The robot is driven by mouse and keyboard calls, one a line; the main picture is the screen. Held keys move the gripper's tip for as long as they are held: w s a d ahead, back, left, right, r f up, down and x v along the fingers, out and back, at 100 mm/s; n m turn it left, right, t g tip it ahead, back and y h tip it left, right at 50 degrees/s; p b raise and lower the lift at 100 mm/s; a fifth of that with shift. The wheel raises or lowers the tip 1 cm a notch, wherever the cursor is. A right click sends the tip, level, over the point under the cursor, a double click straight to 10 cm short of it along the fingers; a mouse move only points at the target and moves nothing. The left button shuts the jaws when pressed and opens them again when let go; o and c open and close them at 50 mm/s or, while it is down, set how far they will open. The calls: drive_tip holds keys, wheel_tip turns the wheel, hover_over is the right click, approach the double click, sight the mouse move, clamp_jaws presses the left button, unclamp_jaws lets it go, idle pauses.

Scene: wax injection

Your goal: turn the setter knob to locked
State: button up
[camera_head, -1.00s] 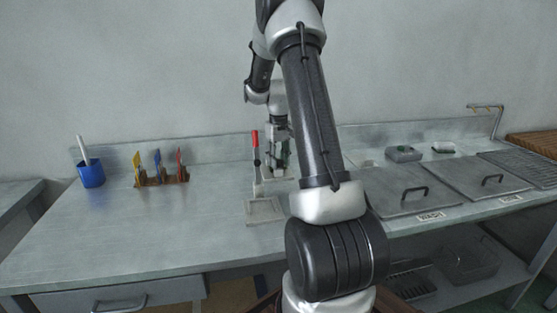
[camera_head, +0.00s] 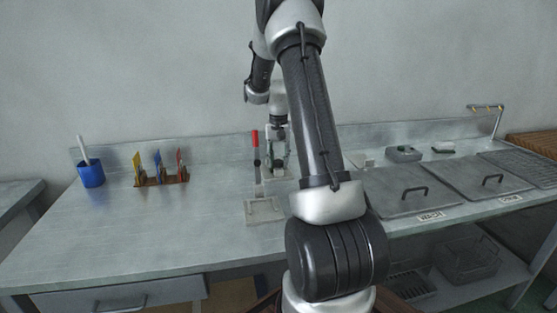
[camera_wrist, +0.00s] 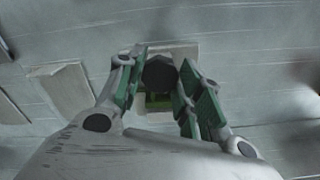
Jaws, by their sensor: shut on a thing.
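A dark, many-sided knob (camera_wrist: 160,73) sits between my gripper's green-padded fingers in the wrist view, above a pale plate (camera_wrist: 183,52) on the bench. My gripper (camera_wrist: 159,80) is shut on this knob and points down at it. A bit of bright green (camera_wrist: 158,101) shows just below the knob, between the fingers. In the head view my gripper (camera_head: 277,163) is low over the back middle of the bench, just right of the red-handled lever. I cannot read any locked mark or the knob's angle.
The red-handled lever (camera_head: 255,139) stands upright close left of my gripper, behind a flat plate (camera_head: 262,219). A blue cup (camera_head: 91,174) and a rack of coloured tools (camera_head: 162,181) stand left. Lidded tanks (camera_head: 408,190) are on the right. The bench's left front is clear.

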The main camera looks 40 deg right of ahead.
sight(278, 161)
idle(0.5)
drive_tip(key=o, duration=1.1)
drive_tip(key=shift+c, duration=0.2)
wheel_tip(278, 161, up, 12)
